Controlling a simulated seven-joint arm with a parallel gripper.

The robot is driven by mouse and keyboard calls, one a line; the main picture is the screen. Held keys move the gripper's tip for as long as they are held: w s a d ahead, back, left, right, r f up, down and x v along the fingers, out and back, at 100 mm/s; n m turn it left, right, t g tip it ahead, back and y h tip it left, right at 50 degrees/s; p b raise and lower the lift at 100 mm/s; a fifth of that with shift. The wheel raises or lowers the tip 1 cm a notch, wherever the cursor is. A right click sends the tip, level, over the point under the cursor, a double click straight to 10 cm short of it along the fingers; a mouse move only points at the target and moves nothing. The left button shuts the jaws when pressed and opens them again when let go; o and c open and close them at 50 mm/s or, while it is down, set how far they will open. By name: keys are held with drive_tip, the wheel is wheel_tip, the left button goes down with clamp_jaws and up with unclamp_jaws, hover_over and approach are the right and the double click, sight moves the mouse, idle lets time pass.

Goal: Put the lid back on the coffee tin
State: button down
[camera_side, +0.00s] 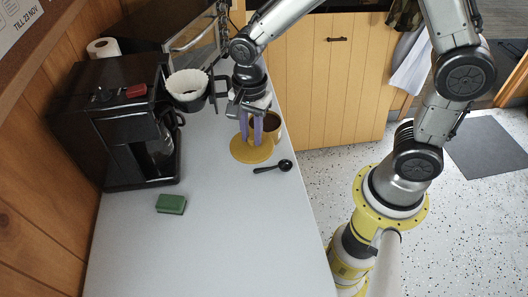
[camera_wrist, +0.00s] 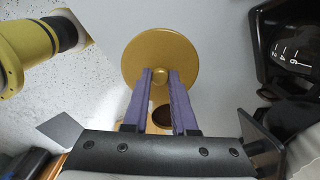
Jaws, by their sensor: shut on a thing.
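The lid (camera_side: 252,152) is a round mustard-yellow disc with a small knob, and it also fills the upper middle of the wrist view (camera_wrist: 160,47). My gripper (camera_side: 251,142) has purple fingers pointing down, shut on the lid's knob; the fingertips flank the knob in the wrist view (camera_wrist: 159,74). Whether the lid rests on the counter or hangs just above it, I cannot tell. The coffee tin (camera_side: 274,124) stands open right behind the fingers, dark inside, partly hidden by them. Part of its dark opening shows between the fingers in the wrist view (camera_wrist: 161,116).
A black scoop (camera_side: 275,166) lies right of the lid, near the counter's edge. A black coffee maker (camera_side: 115,130) stands at left, with a white paper filter in a black holder (camera_side: 188,86) near my gripper. A green sponge (camera_side: 171,204) lies in front. The front counter (camera_side: 220,250) is clear.

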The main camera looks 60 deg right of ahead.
drive_tip(key=w+d+m, duration=0.2)
drive_tip(key=w+d, duration=0.2)
drive_tip(key=d, duration=0.4)
drive_tip(key=w+d+m, duration=0.1)
drive_tip(key=w+d, duration=0.3)
drive_tip(key=d, duration=0.4)
drive_tip(key=shift+d+f, duration=0.2)
drive_tip(key=shift+f, duration=3.4)
drive_tip(key=shift+f, duration=0.2)
drive_tip(key=shift+c, duration=0.8)
unclamp_jaws()
wheel_tip(320, 180, up, 7)
